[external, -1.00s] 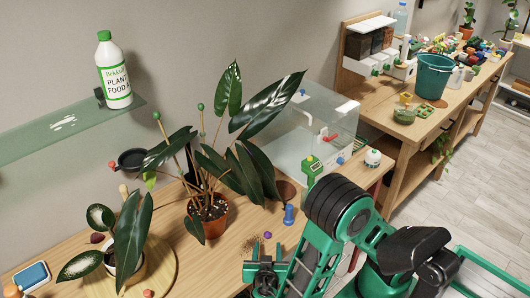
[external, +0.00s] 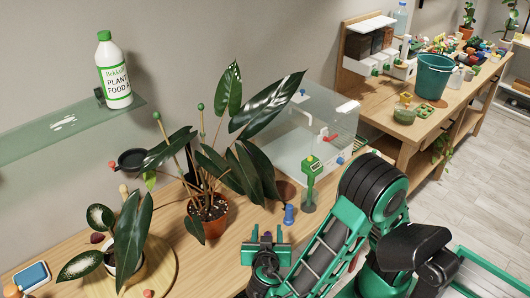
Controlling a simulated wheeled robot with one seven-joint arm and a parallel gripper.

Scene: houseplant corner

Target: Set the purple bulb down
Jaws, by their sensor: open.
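The purple bulb (external: 267,234) is a small round spot on the wooden bench, between the fingertips of my gripper and mostly hidden by it. My gripper (external: 266,238) is open, low over the bench, with one finger on each side of the bulb. Whether the fingers touch it cannot be told. A darker purple-brown round thing (external: 97,237) lies at the left, behind the variegated plant.
A tall plant in a terracotta pot (external: 207,222) stands left of my gripper. A blue peg-like thing (external: 289,214) and a green-and-yellow device (external: 310,184) stand to its right, before a clear box (external: 315,130). Bare bench (external: 205,262) lies to the left.

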